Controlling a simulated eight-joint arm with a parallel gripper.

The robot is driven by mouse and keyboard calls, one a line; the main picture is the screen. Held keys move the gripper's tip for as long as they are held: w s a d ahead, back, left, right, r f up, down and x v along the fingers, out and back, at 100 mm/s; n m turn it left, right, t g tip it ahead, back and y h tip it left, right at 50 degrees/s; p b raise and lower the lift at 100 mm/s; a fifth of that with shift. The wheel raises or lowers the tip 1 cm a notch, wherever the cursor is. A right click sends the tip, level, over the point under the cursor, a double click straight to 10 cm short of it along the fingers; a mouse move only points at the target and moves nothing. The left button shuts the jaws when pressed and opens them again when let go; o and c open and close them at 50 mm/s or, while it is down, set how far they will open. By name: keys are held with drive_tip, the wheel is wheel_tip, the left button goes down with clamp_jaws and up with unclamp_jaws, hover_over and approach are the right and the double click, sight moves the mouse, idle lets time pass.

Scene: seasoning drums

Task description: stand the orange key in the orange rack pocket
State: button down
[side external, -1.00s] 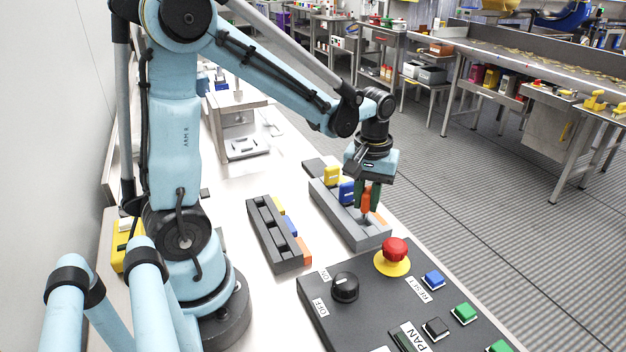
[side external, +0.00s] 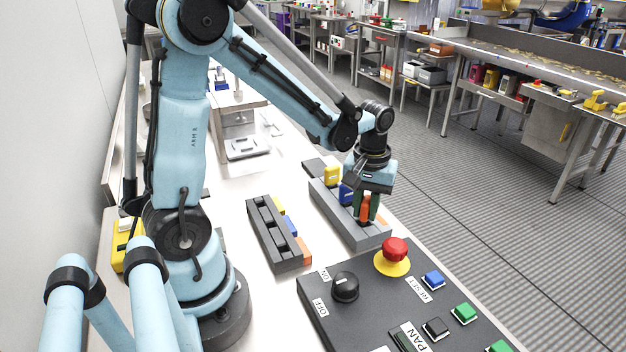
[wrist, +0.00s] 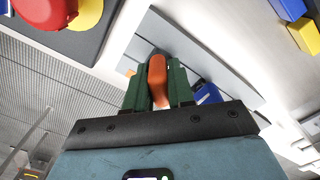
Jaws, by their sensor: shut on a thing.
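The orange key (side external: 364,213) is held roughly upright between the green fingers of my gripper (side external: 366,210). It also shows between the fingers in the wrist view (wrist: 157,78). My gripper is shut on it, over the near end of the light grey rack (side external: 340,222), which also shows in the wrist view (wrist: 170,28). An orange patch (side external: 381,220) shows at the rack's right side near that end. The key's lower end is close to the rack top; I cannot tell whether it is inside a pocket. A blue key (side external: 346,194) and a yellow key (side external: 332,174) stand farther back in this rack.
A dark grey holder (side external: 262,228) with yellow, blue and orange tabs lies to the left; its hollows look empty. A control panel (side external: 385,310) with a red mushroom button (side external: 395,251) stands just in front of the rack. White table shows between holder and rack.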

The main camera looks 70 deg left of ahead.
sight(366, 201)
drive_tip(key=shift+f, duration=0.35)
drive_tip(key=c, duration=0.9)
unclamp_jaws()
wheel_tip(366, 201, up, 12)
drive_tip(key=shift+r, duration=0.1)
drive_tip(key=shift+d, duration=0.1)
drive_tip(key=shift+s+d+m, duration=0.15)
drive_tip(key=shift+s+m, duration=0.1)
drive_tip(key=shift+m, duration=0.05)
drive_tip(key=shift+s+d+f+m+t, duration=0.4)
drive_tip(key=shift+s+d+m+t, duration=0.5)
drive_tip(key=shift+m+t, duration=0.4)
drive_tip(key=shift+s+d+f+m+t, duration=0.35)
drive_tip(key=shift+s+d+m+t, duration=0.55)
drive_tip(key=shift+m, duration=0.6)
drive_tip(key=shift+s+d+f+m+t, duration=0.4)
drive_tip(key=shift+s+d+m+t, duration=0.45)
drive_tip(key=shift+m+t, duration=0.55)
